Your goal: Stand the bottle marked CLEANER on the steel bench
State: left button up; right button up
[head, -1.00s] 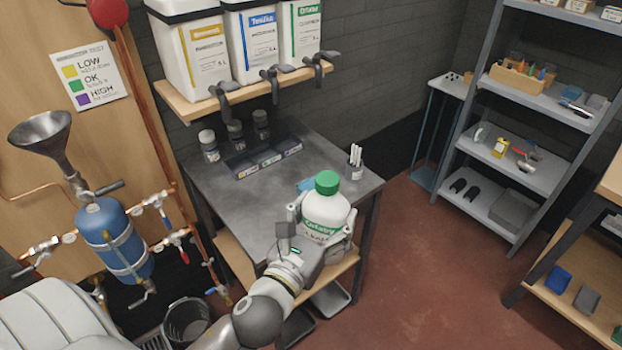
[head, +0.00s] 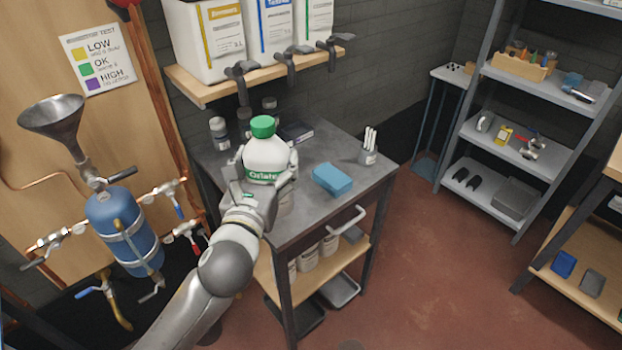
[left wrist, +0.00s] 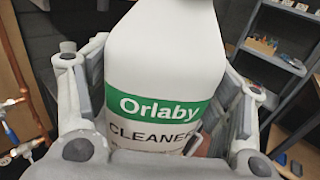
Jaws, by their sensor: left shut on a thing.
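The white bottle with a green cap (head: 265,155) is in my left gripper (head: 266,178). In the left wrist view the bottle (left wrist: 160,60) carries a green band reading Orlaby and the word CLEANER below it. The fingers of my left gripper (left wrist: 160,115) are closed on both its sides. The bottle looks upright in the head view, over the left part of the steel bench (head: 310,215). My gripper hides its base, so I cannot tell whether it touches the bench top. My right gripper is not in view.
A blue sponge-like block (head: 332,179) and a pen cup (head: 368,152) are on the bench's right side. Small jars (head: 219,132) stand at the back left. A wooden shelf (head: 205,90) with large dispensers hangs above the back. The bench's front middle is clear.

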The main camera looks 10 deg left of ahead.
pick_arm(q)
jog(key=shift+w+r, duration=0.2)
jog(key=shift+w, duration=0.1)
jog(key=w+f, duration=1.2)
jog(key=w, duration=0.1)
jog(key=shift+w+a+f, duration=0.25)
jog(key=shift+a+f, duration=0.1)
jog(key=shift+a, duration=0.05)
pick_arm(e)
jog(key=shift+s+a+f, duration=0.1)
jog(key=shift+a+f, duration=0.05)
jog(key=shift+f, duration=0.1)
pick_arm(q)
jog(key=shift+f+b, duration=0.2)
jog(key=shift+b, duration=0.15)
jog(key=o, duration=1.5)
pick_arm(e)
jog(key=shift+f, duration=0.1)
